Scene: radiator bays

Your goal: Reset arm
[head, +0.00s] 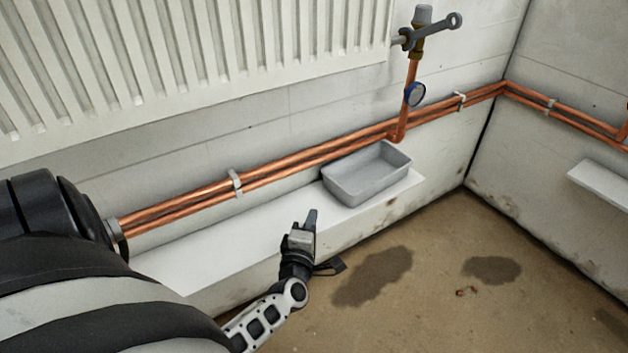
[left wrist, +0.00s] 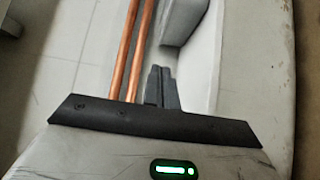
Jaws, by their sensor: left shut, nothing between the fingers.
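My left gripper (head: 311,218) is in front of the white ledge, to the left of and below the grey tray in the head view. Its dark fingers are together with nothing between them. In the left wrist view the closed fingers (left wrist: 160,86) point toward the ledge, beside the copper pipes. My left arm comes in from the lower left of the head view. My right gripper is not in view.
A grey tray (head: 350,188) stands on the white ledge (head: 215,252) under a valve (head: 417,42) with a wrench (head: 440,30) on it. Copper pipes (head: 290,163) run along the wall below the radiator (head: 190,60). Dark stains (head: 373,276) mark the open floor.

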